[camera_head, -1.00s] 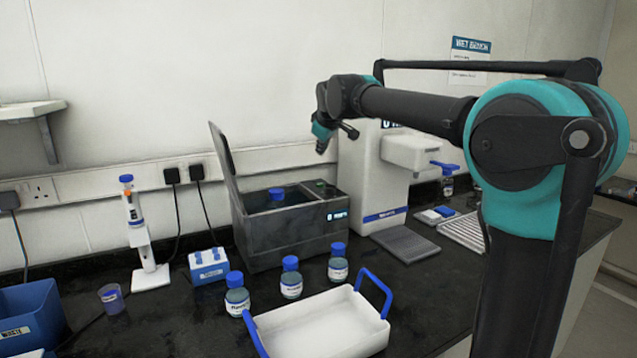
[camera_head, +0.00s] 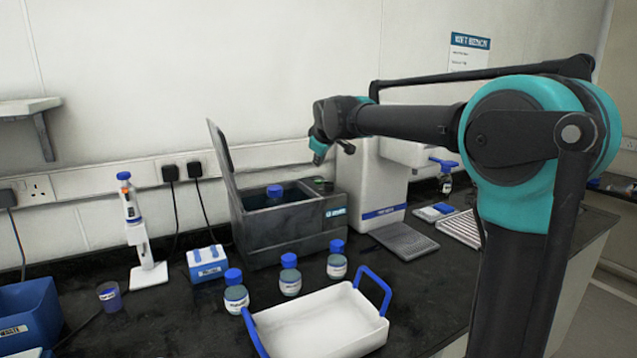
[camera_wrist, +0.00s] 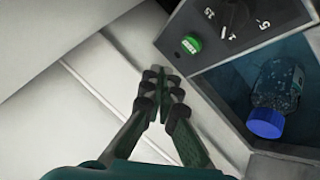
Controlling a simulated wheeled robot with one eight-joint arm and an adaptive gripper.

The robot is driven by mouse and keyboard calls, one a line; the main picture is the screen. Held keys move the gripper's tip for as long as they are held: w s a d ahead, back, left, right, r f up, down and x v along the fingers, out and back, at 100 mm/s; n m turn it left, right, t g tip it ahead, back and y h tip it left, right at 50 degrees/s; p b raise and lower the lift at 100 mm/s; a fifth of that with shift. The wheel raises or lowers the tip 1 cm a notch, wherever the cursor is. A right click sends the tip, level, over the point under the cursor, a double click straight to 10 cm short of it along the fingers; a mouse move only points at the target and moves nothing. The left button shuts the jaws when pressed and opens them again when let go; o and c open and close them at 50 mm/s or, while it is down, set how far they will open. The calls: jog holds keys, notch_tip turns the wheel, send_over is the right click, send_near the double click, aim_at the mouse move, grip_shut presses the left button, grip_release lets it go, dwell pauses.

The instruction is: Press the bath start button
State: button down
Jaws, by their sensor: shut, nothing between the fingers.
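The dark grey water bath (camera_head: 290,240) stands on the bench with its lid (camera_head: 221,160) raised. A round green button (camera_wrist: 191,44) sits on the bath's top panel, near a small scale marking. In the head view the button (camera_head: 323,184) shows just below my gripper (camera_head: 318,161). In the wrist view my gripper (camera_wrist: 160,74) is shut and empty. Its fingertips appear left of and below the button, apart from it. A bottle with a blue cap (camera_wrist: 265,123) lies in the bath's open well.
A white dispenser-like machine (camera_head: 378,185) stands right beside the bath. Several blue-capped bottles (camera_head: 290,275) and a white tray with blue handles (camera_head: 318,325) stand in front. A pipette on a stand (camera_head: 135,225) is at left.

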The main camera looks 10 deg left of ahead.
aim_at(319, 182)
jog(key=shift+f, duration=1.65)
jog(key=shift+f, duration=0.15)
jog(key=shift+f, duration=0.3)
jog(key=shift+f, duration=0.4)
dwell(1.0)
jog(key=shift+r, duration=0.85)
jog(key=shift+r, duration=2.5)
jog(key=shift+s, duration=0.1)
